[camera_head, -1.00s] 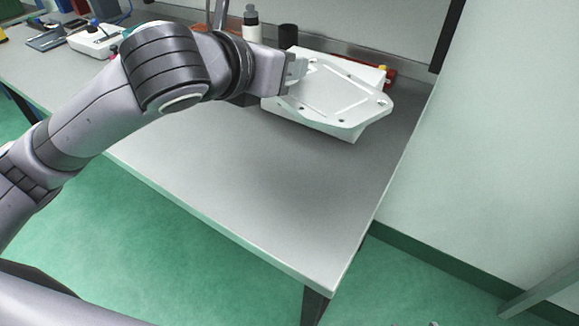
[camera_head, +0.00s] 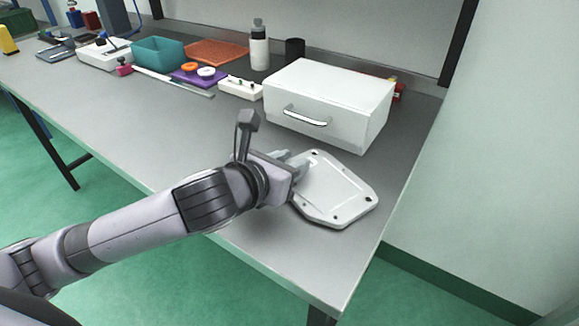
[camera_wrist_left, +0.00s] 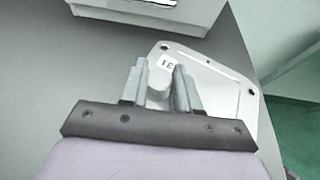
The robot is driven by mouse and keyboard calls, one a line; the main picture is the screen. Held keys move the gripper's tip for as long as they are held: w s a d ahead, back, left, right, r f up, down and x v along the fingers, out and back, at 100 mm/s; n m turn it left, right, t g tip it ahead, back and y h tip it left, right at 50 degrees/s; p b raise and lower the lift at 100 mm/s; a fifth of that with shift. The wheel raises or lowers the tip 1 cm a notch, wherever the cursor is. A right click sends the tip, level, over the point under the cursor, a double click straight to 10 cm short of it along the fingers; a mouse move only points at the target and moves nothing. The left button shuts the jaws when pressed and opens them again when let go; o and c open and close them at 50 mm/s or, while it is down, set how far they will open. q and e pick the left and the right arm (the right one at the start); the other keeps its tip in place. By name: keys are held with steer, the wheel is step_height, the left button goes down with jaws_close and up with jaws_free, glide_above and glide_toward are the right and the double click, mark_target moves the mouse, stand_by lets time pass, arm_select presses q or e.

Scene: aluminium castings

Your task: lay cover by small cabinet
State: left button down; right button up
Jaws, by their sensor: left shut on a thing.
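The cover (camera_head: 338,190) is a flat, light grey cast plate with holes along its rim, in front of the small cabinet near the right end of the bench. It also shows in the left wrist view (camera_wrist_left: 222,85), with a small marked label near its edge. The small cabinet (camera_head: 325,100) is a white box with one drawer handle, standing just behind the cover. My right gripper is not in view.
The grey bench (camera_head: 150,140) has free room left of my arm. Behind are a teal bin (camera_head: 158,53), an orange tray (camera_head: 217,52), a purple tray (camera_head: 198,76), a white bottle (camera_head: 259,48) and a black cup (camera_head: 295,50). The bench's right edge is close to the cover.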

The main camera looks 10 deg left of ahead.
arm_select(q)
steer(key=shift+f, duration=0.1)
steer(key=c, duration=0.8)
jaws_free()
steer(key=shift+f, duration=0.15)
steer(key=shift+r, duration=0.2)
steer(key=shift+s+a, duration=0.1)
steer(key=shift+s, duration=0.1)
steer(key=p+v, duration=0.1)
steer(key=v, duration=0.7)
steer(key=shift+s+r, duration=0.1)
steer(key=shift+s, duration=0.05)
steer(key=p+v, duration=0.2)
steer(key=p, duration=0.3)
steer(key=shift+a+r, duration=0.1)
steer(key=shift+r, duration=0.15)
steer(key=shift+s+a+p, duration=0.1)
steer(key=shift+s+p, duration=0.35)
steer(key=shift+p, duration=0.65)
